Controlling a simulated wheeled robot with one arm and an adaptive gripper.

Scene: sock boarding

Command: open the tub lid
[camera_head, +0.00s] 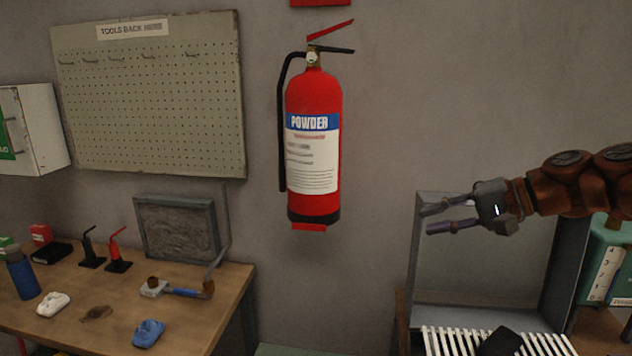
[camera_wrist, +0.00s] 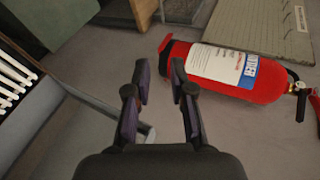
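My gripper (camera_head: 430,218) is at the right in the head view, in the air in front of a grey metal hood. Its two fingers are apart, with nothing between them. In the wrist view the open fingers (camera_wrist: 160,82) point toward the grey wall. I cannot make out a tub or its lid for certain in either view. A pale green flat surface (camera_head: 290,350) shows only as a sliver at the bottom edge of the head view, and I cannot tell what it is.
A red fire extinguisher (camera_head: 314,145) hangs on the wall. The hood (camera_head: 427,270) stands behind white slats (camera_head: 440,340) bearing a black object (camera_head: 502,342). A wooden bench (camera_head: 120,300) at left holds small tools. A pegboard (camera_head: 150,95) hangs above it.

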